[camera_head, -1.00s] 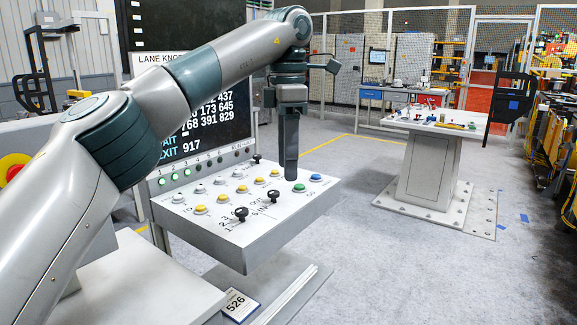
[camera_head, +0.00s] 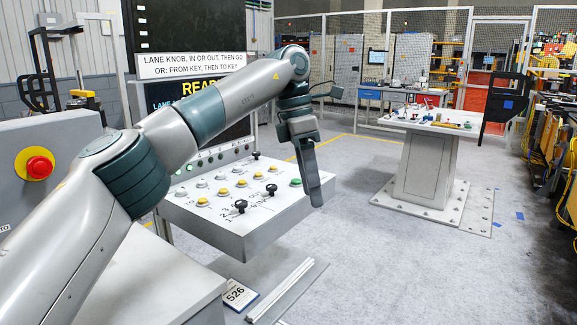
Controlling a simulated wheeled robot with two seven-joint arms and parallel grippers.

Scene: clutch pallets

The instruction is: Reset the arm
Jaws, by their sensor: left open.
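My left arm reaches in from the left, over the control panel (camera_head: 250,238). My left gripper (camera_head: 315,200) hangs slightly tilted at the panel's right corner, open and empty. Its fingers overlap in this view, so the gap between them is hidden. Whether it touches the panel edge cannot be told. The panel carries white and yellow buttons, black knobs (camera_head: 240,206) and a green button (camera_head: 295,183) just left of the gripper. My right gripper is not in view.
A grey box with a red emergency button (camera_head: 37,164) stands at the left. A white pedestal table (camera_head: 418,170) with small parts stands at the right, with a dark panel (camera_head: 503,104) beside it. Open grey floor (camera_head: 350,260) lies right of the control panel.

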